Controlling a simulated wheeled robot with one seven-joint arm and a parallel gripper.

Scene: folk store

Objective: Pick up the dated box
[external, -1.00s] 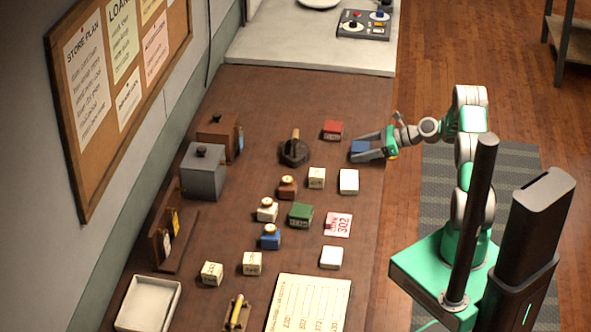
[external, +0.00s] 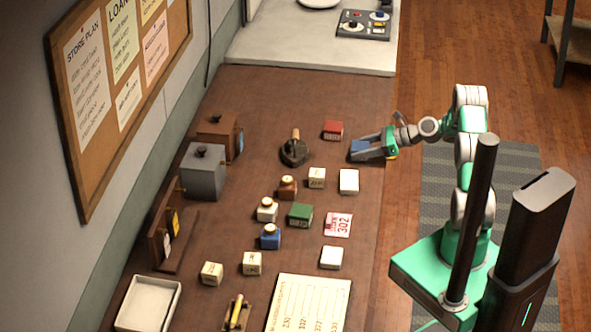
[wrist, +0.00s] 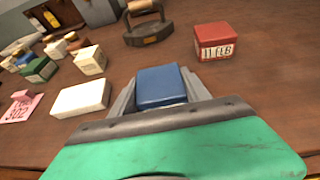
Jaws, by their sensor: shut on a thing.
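My gripper (external: 365,150) is at the right edge of the table, shut on a small blue box (external: 359,146). In the wrist view the blue box (wrist: 160,86) sits between the two grey fingers, and no writing shows on the side facing me. A red box (external: 333,130) stands apart, beyond the gripper. In the wrist view the red box (wrist: 211,40) has a white label that seems to read "11 FEB". A green box (external: 300,215) lies farther along the table. I cannot tell whether the held box carries a date.
A white box (external: 348,181) is close to the gripper. A dark iron (external: 294,150) stands to the left. Several cream boxes, inkwell-like bottles, a pink "302" card (external: 338,225) and a grey box (external: 204,172) occupy the table. Table space between the iron and gripper is clear.

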